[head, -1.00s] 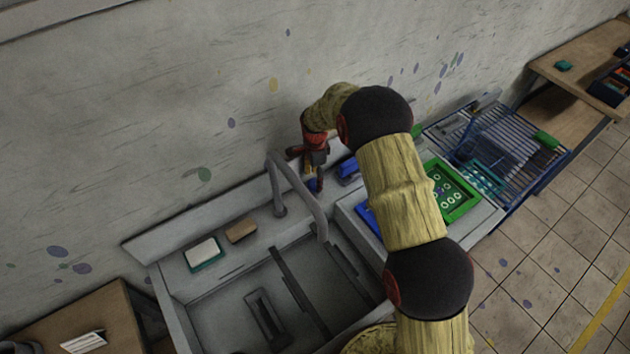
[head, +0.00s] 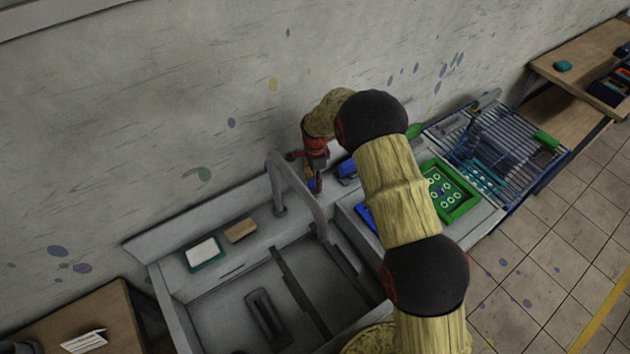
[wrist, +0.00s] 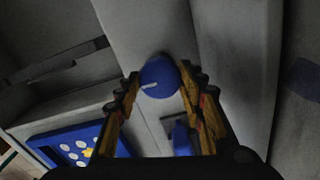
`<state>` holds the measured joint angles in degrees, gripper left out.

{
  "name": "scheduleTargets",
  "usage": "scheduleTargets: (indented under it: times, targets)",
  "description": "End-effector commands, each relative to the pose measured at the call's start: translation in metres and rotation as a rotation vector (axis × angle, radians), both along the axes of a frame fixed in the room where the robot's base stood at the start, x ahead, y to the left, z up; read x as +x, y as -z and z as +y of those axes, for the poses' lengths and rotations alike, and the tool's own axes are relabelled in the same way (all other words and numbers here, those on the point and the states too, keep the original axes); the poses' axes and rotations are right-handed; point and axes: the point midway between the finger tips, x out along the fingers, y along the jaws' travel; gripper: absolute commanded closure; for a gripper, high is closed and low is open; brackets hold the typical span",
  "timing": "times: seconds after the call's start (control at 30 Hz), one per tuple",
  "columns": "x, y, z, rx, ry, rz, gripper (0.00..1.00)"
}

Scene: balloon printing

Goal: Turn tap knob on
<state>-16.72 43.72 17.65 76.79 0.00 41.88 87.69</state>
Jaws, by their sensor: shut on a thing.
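The blue tap knob (wrist: 160,77) with a white mark line shows in the wrist view, on the pale grey sink ledge. The fingertips of my gripper (wrist: 161,85) sit on either side of it and are shut on it. The white mark points to the lower left in that view. In the head view, my gripper (head: 315,178) is at the back ledge, right of the grey tap spout (head: 300,190). There a bit of blue shows by the fingers, and the knob is mostly hidden.
The grey sink basin (head: 235,320) lies in front of the tap. A sponge (head: 241,230) and a white block in a teal dish (head: 203,253) rest on the ledge at left. A green tray (head: 463,207) and a blue wire rack (head: 440,125) stand at right. The wall is close behind.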

Motion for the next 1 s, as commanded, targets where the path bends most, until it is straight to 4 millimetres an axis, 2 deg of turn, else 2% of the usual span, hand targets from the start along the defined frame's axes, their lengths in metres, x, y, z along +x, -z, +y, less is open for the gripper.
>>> scheduleTargets:
  times: [0.3,0.67,1.0]
  targets:
    - [0.0004,-0.0001,0.0001,0.000,0.000,-0.001,0.86]
    - [0.0007,0.0005,0.0002,0.001,-0.062,-0.002,0.86]
    - [0.0011,0.0011,0.0004,0.000,-0.316,-0.003,0.86]
